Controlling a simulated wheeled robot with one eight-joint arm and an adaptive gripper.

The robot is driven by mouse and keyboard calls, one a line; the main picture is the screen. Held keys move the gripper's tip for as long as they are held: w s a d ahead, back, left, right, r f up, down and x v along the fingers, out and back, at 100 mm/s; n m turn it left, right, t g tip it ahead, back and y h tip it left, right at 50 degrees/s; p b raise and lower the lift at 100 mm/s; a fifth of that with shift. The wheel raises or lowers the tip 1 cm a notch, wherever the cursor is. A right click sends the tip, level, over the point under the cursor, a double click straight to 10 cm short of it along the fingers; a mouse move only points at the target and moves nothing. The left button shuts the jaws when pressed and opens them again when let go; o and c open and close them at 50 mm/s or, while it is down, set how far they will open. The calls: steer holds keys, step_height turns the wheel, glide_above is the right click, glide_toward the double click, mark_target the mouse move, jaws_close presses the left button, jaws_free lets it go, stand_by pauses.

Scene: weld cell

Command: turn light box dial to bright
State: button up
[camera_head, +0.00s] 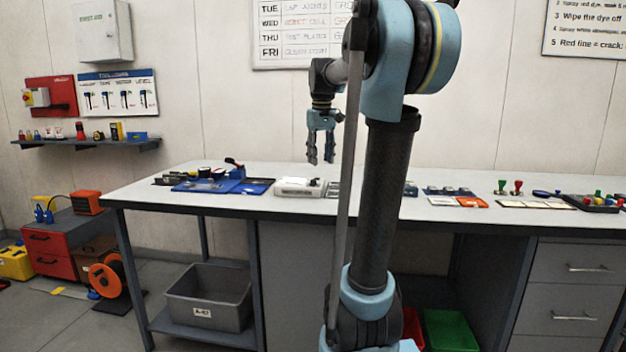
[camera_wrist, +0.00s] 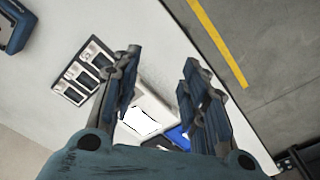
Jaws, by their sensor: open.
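The light box (camera_head: 301,187) is a low white box on the workbench, left of my arm in the head view. In the wrist view the light box (camera_wrist: 152,104) shows between and below my fingers, with a bright white panel, partly hidden by the left finger. I cannot make out its dial in either view. My gripper (camera_head: 321,158) is open and empty, pointing down above the bench near the light box's right end in the head view. The wrist view shows its two fingers (camera_wrist: 158,76) apart with nothing between them.
The workbench (camera_head: 140,196) holds a blue mat (camera_head: 205,186) with tools left of the light box. A dark-framed holder (camera_wrist: 84,73) with grey plates lies beside it. Bare tabletop shows at the front.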

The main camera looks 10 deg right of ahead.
step_height(320, 180, up, 6)
steer(key=n, duration=0.2)
glide_above(313, 182)
steer(key=w, duration=0.1)
steer(key=shift+g, duration=0.4)
steer(key=f, duration=1.7)
steer(key=shift+w+d+f, duration=0.15)
steer(key=shift+d+f, duration=0.05)
jaws_close()
